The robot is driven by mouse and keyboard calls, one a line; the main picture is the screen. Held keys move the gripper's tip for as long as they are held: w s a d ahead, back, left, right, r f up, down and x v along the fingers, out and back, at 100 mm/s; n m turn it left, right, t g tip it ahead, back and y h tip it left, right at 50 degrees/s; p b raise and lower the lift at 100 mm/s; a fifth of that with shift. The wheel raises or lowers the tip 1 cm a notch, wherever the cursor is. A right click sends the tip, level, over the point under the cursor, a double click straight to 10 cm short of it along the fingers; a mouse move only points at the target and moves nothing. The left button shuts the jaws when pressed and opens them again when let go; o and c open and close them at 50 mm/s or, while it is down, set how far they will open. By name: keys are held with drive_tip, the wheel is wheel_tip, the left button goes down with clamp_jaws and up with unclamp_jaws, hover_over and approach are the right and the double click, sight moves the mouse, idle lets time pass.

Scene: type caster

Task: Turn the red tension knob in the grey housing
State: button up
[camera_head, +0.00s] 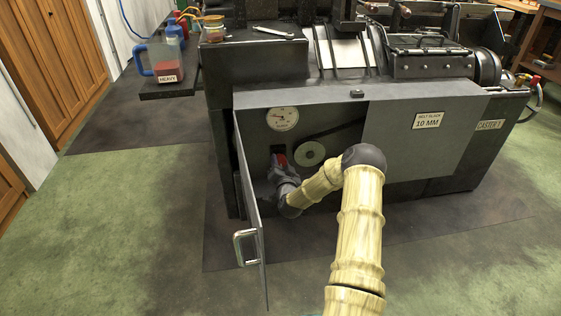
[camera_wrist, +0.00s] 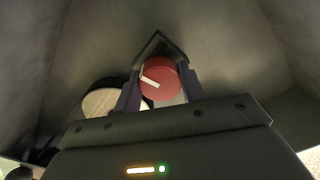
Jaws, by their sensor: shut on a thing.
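The red tension knob (camera_wrist: 163,80) sits in the grey housing in the wrist view, with a white pointer mark on its face aimed to the left and slightly up. My gripper (camera_wrist: 160,92) has one finger on each side of the knob and is shut on it. In the head view my gripper (camera_head: 284,172) reaches into the open compartment of the grey housing (camera_head: 255,150). A small part of the red knob (camera_head: 282,159) shows there; the rest is hidden behind the gripper.
The compartment's door (camera_head: 250,200) with a metal handle (camera_head: 245,248) stands open left of my arm.

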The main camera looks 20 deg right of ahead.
drive_tip(key=shift+m+p, duration=0.3)
drive_tip(key=shift+m, duration=0.8)
drive_tip(key=o, duration=1)
drive_tip(key=shift+c, duration=0.2)
drive_tip(key=p+v, duration=0.5)
drive_tip(key=v, duration=1.2)
drive_tip(key=shift+s, duration=0.25)
drive_tip(key=shift+a, duration=0.1)
